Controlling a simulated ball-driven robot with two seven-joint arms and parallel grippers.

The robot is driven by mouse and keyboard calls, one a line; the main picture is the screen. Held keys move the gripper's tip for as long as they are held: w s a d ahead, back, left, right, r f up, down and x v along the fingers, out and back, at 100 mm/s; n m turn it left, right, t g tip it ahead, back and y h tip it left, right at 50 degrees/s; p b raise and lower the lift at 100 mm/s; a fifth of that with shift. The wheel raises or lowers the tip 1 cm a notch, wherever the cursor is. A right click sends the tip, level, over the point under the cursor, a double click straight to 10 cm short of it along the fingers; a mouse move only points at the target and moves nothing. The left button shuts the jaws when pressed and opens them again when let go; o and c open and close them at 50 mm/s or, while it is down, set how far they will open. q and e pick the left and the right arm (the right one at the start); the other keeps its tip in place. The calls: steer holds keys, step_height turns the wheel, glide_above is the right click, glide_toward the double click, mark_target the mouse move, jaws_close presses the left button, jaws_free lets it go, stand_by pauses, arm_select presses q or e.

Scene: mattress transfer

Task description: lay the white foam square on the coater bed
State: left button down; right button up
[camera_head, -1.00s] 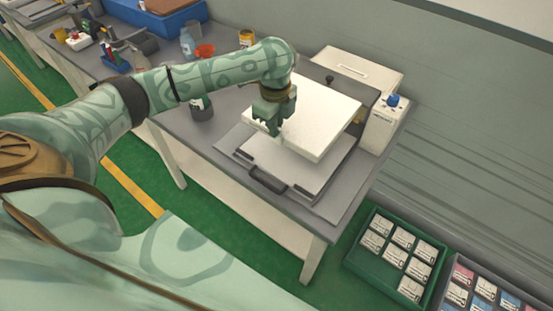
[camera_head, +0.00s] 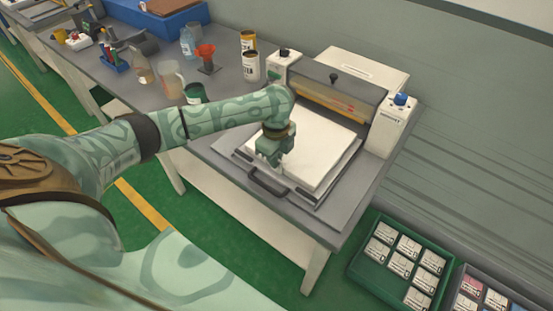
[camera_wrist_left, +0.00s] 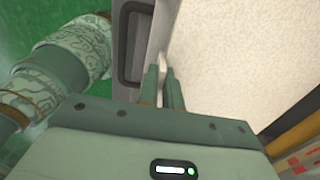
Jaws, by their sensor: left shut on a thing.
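The white foam square (camera_head: 318,150) is low over the coater bed (camera_head: 325,192) and covers most of it; in the head view it looks flat on the bed or nearly so. My left gripper (camera_head: 272,162) is shut on the near left edge of the foam. In the left wrist view the two fingertips (camera_wrist_left: 163,72) pinch the foam's edge, and the foam (camera_wrist_left: 225,60) fills the upper right. Whether the foam fully touches the bed under the fingers is hidden. My right gripper is not in view.
The coater's housing (camera_head: 335,88) with side posts stands behind the bed. A black handle (camera_head: 268,182) sticks out at the bed's front. A green crate (camera_head: 400,262) with labelled packs is at lower right.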

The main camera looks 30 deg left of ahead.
arm_select(q)
steer(key=c, duration=1.6)
jaws_free()
steer(key=shift+o, duration=0.2)
step_height(320, 180, up, 12)
steer(key=p, duration=0.4)
steer(key=shift+r+p, duration=0.15)
steer(key=shift+p, duration=0.2)
